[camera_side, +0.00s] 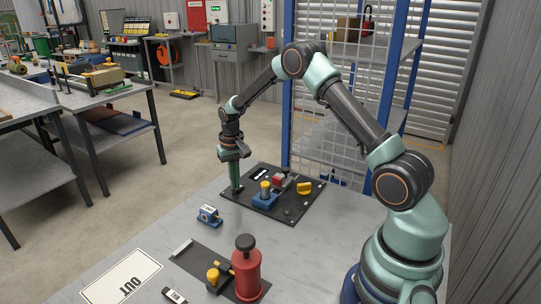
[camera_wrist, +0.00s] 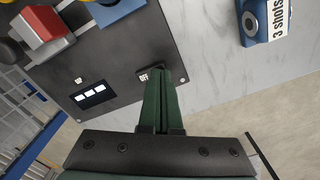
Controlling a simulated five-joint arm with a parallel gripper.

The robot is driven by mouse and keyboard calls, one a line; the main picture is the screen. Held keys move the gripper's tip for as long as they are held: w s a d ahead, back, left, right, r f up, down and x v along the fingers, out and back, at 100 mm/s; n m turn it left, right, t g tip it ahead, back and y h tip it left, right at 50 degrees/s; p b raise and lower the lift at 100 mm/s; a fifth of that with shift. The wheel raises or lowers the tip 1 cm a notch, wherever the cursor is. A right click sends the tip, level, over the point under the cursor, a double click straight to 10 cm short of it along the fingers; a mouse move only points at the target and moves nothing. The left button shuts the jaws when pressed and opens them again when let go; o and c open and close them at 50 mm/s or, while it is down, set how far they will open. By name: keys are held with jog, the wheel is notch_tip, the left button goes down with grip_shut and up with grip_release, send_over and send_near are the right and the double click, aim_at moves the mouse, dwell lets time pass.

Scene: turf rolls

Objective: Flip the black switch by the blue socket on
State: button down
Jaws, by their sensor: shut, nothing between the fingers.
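My gripper (camera_side: 236,188) is shut and points down at the left corner of the black panel (camera_side: 297,213). In the wrist view its green fingers (camera_wrist: 164,82) lie together, with nothing between them. A small black switch (camera_wrist: 150,69) sits at the panel's edge by the fingertips, with a white label that seems to read OFF. The fingertips overlap the switch in this view; I cannot tell whether they touch it. In the side view my gripper hides the switch. The blue socket (camera_side: 264,203), with a yellow part on top, stands to its right; the wrist view shows its blue edge (camera_wrist: 118,13).
A red block (camera_side: 278,181) and a yellow piece (camera_side: 304,188) are also on the panel. A blue-and-white block (camera_side: 208,215) marked "3 shots" lies on the table nearby. A red cylinder (camera_side: 246,272) and a white OUT card (camera_side: 122,278) are in front.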

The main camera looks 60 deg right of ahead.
jog(key=shift+f, duration=0.35)
jog(key=shift+r, duration=3.5)
jog(key=s+a+r+n+t, duration=0.1)
jog(key=s+a+r+n, duration=0.1)
jog(key=s+a+r, duration=0.35)
jog(key=s+a+r+n+t, duration=0.1)
jog(key=s+a+r+t, duration=0.15)
jog(key=r, duration=0.65)
jog(key=s+a+r+n+t, duration=0.1)
jog(key=s+a, duration=0.2)
jog(key=s, duration=0.3)
jog(key=s+a+n+t, duration=0.1)
jog(key=s+a+n, duration=0.1)
jog(key=s, duration=0.4)
jog(key=shift+a+r, duration=0.4)
